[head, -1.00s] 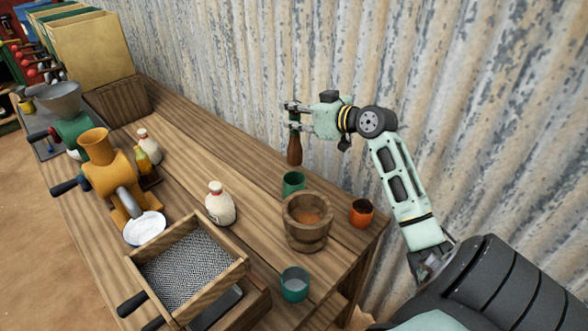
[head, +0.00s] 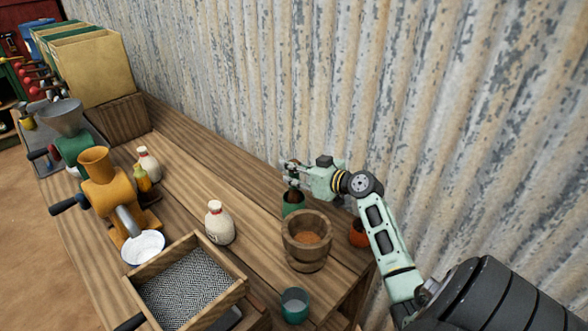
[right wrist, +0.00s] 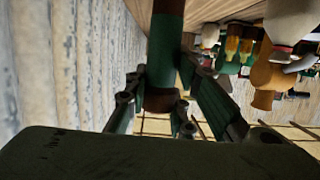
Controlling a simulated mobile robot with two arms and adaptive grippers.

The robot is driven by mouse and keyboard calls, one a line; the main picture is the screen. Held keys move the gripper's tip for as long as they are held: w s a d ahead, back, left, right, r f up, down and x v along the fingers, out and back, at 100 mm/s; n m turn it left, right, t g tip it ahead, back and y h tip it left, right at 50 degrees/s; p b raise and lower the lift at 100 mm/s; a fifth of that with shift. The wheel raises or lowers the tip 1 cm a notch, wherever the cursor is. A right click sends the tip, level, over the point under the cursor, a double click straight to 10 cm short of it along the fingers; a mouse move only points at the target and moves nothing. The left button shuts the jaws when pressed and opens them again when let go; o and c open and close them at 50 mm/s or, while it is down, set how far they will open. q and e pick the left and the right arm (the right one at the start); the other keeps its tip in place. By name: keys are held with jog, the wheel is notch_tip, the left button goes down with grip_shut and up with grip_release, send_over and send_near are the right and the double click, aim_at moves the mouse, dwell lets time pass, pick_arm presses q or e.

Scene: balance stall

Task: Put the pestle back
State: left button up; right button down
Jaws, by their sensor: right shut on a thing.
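My right gripper (head: 292,172) is shut on the pestle (head: 294,195), which hangs upright below it. In the right wrist view the gripper (right wrist: 162,88) grips the pestle (right wrist: 165,45), which shows a green band and brown parts. My left gripper is not in view.
An orange cup (head: 357,236) is partly behind my right arm. A teal cup (head: 294,308) stands near the front edge. A white bottle (head: 219,225), a sieve box (head: 240,290) and an orange grinder (head: 103,190) stand left. The corrugated wall (head: 420,120) is close behind.

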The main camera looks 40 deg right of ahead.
jog(key=shift+f, duration=0.15)
jog(key=c, duration=1.5)
grip_release()
jog(key=shift+b+v, duration=1.35)
jog(key=shift+v, duration=4.75)
jog(key=shift+d, duration=0.1)
